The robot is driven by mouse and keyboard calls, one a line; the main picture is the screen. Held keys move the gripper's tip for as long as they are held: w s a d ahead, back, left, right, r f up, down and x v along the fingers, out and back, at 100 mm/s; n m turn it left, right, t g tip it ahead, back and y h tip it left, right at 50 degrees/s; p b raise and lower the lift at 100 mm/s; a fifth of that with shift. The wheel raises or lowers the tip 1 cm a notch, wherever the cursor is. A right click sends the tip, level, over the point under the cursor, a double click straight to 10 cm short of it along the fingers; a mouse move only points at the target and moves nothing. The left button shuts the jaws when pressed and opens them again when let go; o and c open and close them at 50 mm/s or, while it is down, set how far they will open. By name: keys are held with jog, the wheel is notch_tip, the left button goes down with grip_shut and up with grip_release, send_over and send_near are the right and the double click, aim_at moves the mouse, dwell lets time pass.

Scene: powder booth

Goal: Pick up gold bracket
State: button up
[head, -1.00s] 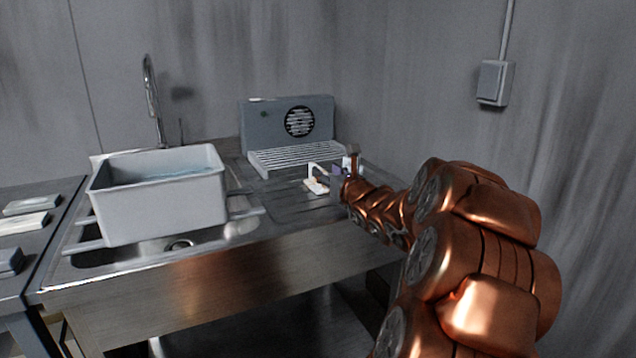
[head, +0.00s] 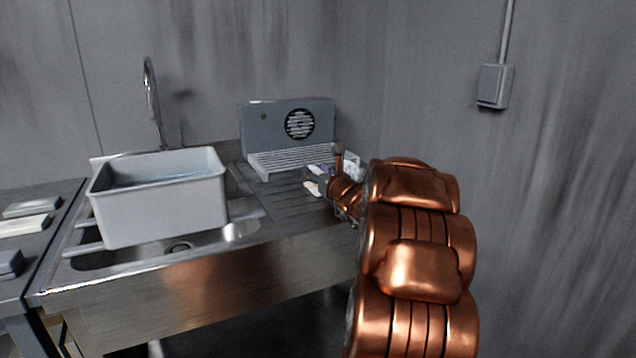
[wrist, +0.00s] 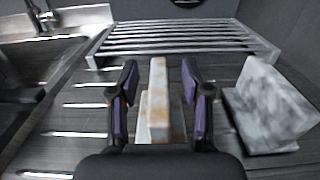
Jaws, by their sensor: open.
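The bracket (wrist: 159,88) is a pale upright strip with gold-brown patches, and a flat whitish part shows low beside it. It stands on the ribbed drainboard, between the two purple-padded fingers of my gripper (wrist: 160,92) in the wrist view. A gap shows on each side of the strip, so my gripper is open and not holding it. In the head view my gripper (head: 317,180) is low over the right side of the drainboard. White parts of the bracket show around it there, and my wrist partly hides them.
A grey marbled block (wrist: 268,108) sits close right of my gripper. A slatted rack (wrist: 185,42) with a grey fan unit (head: 268,124) stands behind. A grey tub (head: 165,212) sits over the sink at left. A wall stands at right.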

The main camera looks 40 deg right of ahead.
jog(key=shift+w, duration=0.3)
grip_shut()
dwell(0.4)
